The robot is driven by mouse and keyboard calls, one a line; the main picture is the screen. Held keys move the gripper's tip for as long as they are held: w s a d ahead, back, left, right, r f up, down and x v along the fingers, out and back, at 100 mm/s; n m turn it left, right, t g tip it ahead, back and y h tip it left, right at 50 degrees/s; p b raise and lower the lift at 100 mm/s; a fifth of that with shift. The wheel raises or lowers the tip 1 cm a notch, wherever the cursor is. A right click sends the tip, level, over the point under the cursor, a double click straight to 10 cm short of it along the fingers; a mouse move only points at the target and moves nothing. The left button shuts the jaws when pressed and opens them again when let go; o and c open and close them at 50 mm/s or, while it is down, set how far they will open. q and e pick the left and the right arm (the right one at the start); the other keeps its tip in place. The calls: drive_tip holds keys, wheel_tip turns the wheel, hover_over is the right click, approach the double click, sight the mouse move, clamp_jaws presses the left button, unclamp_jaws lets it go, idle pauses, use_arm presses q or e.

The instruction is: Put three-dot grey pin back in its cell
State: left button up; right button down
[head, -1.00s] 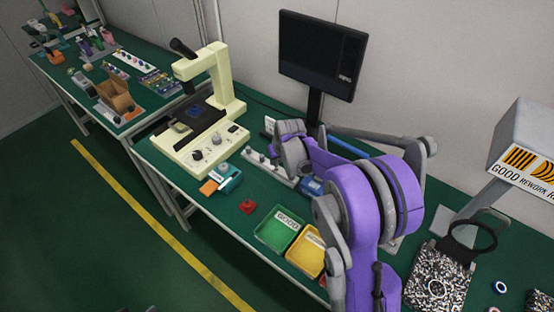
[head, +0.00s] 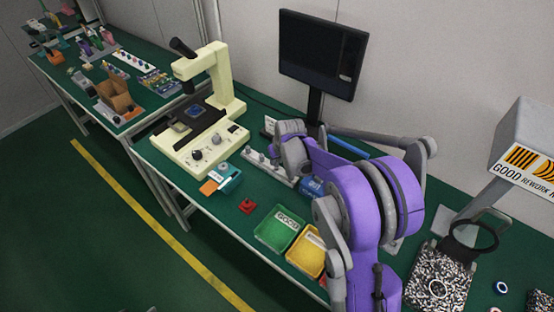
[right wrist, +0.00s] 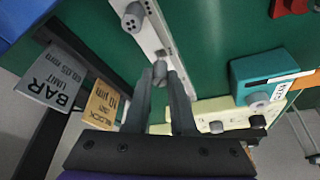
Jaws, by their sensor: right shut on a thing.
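My right gripper (right wrist: 160,88) is shut on a small grey pin (right wrist: 160,70), whose rounded end shows between the fingertips in the right wrist view. Its dots are not readable. The pin is over or at the pale rack (right wrist: 147,38), near the rack's lower end in that view; I cannot tell whether it is seated in a cell. Another grey pin (right wrist: 133,16) stands in the rack farther up. In the head view the rack (head: 287,179) lies on the green bench, partly hidden by my purple right arm. My left gripper is not in view.
A cream microscope (head: 220,85) stands left of the rack, with a teal box (head: 230,182) before it. A red piece (head: 247,205), a green tray (head: 272,232) and a yellow tray (head: 302,258) lie towards the front. Labelled blocks (right wrist: 102,103) lie beside the rack. A monitor (head: 318,55) stands behind.

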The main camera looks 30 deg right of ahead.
drive_tip(key=shift+f+b, duration=0.7)
drive_tip(key=shift+f, duration=0.4)
drive_tip(key=c, duration=0.7)
unclamp_jaws()
drive_tip(key=shift+r, duration=0.1)
drive_tip(key=v, duration=1)
drive_tip(key=shift+s+r+p, duration=0.15)
drive_tip(key=shift+r+p, duration=0.2)
drive_tip(key=shift+p, duration=0.05)
drive_tip(key=shift+n+t+y, duration=0.3)
drive_tip(key=shift+n+t, duration=0.1)
drive_tip(key=shift+n, duration=0.4)
drive_tip(key=s+a, duration=0.4)
drive_tip(key=s, duration=0.4)
drive_tip(key=s+a+p, duration=0.1)
drive_tip(key=s+a, duration=0.4)
drive_tip(key=s, duration=0.3)
drive_tip(key=s+a+p, duration=0.1)
drive_tip(key=s+a, duration=0.4)
drive_tip(key=s, duration=0.3)
drive_tip(key=shift+a+r, duration=0.2)
drive_tip(key=shift+r, duration=0.05)
